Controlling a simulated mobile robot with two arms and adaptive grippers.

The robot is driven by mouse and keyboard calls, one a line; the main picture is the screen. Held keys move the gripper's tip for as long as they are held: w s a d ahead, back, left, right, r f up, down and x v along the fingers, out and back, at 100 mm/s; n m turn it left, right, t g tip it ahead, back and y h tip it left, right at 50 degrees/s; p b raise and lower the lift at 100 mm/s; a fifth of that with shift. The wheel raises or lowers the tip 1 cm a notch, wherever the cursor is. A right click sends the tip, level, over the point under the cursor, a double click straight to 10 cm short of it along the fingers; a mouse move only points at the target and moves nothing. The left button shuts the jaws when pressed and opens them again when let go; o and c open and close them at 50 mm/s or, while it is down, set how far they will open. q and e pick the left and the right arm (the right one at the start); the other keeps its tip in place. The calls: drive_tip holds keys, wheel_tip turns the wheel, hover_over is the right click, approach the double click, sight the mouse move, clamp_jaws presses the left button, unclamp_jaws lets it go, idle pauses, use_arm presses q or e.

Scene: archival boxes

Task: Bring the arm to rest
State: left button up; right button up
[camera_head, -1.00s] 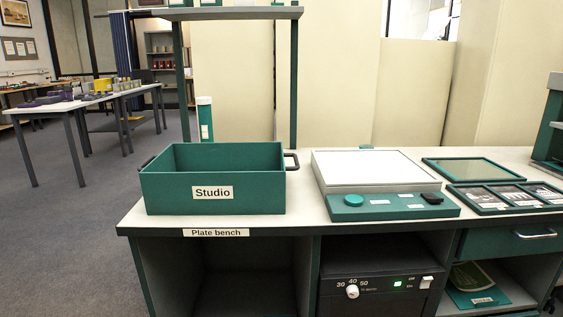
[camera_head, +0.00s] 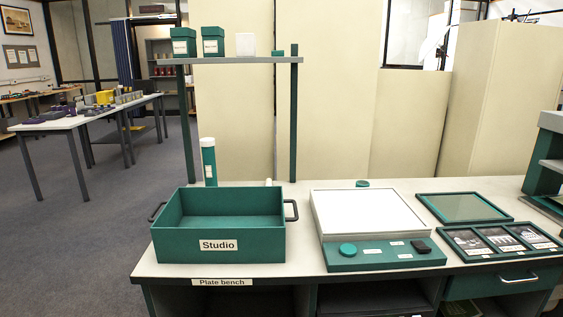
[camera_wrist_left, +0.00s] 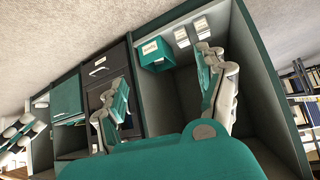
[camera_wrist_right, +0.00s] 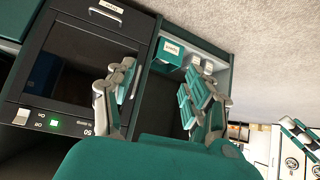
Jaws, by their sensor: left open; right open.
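My left gripper (camera_wrist_left: 165,95) shows in the left wrist view with its two fingers spread wide and nothing between them. My right gripper (camera_wrist_right: 160,100) shows in the right wrist view, also with fingers apart and empty. Both face the open front of a cabinet under a bench, with a small green labelled box (camera_wrist_left: 154,54) inside; a similar box also shows in the right wrist view (camera_wrist_right: 170,52). Neither arm is in the head view. I cannot tell how far each gripper is from the cabinet.
The plate bench (camera_head: 300,273) carries a green Studio box (camera_head: 255,243), a white light panel (camera_head: 365,213) and framed plates (camera_head: 500,240). A shelf (camera_head: 230,60) with small boxes stands behind. Open carpet (camera_head: 80,250) lies to the left.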

use_arm(q)
drive_tip(key=s+a+f+g+p, duration=0.2)
drive_tip(key=s+p, duration=0.1)
drive_tip(key=s, duration=0.6)
drive_tip(key=s+a+f+g+y+p, duration=0.1)
drive_tip(key=s+a+f+g+p, duration=0.1)
drive_tip(key=s, duration=0.8)
drive_tip(key=s+a+f+g+y+p, duration=0.1)
drive_tip(key=s+a+f+g+p, duration=0.2)
drive_tip(key=s+p, duration=0.3)
drive_tip(key=s+g, duration=0.1)
drive_tip(key=s, duration=0.2)
drive_tip(key=shift+s+a, duration=0.15)
drive_tip(key=shift+s, duration=0.25)
use_arm(e)
drive_tip(key=s+d+f+g, duration=0.2)
drive_tip(key=s, duration=0.7)
drive_tip(key=s+d+f+g+h, duration=0.1)
drive_tip(key=s+d+f+g, duration=0.1)
drive_tip(key=s, duration=0.8)
drive_tip(key=s+d+f+g+h, duration=0.1)
drive_tip(key=s+d+f+g, duration=0.2)
drive_tip(key=s, duration=0.6)
drive_tip(key=shift+s+d+g, duration=0.15)
drive_tip(key=shift+s+g, duration=0.25)
drive_tip(key=shift+g, duration=0.1)
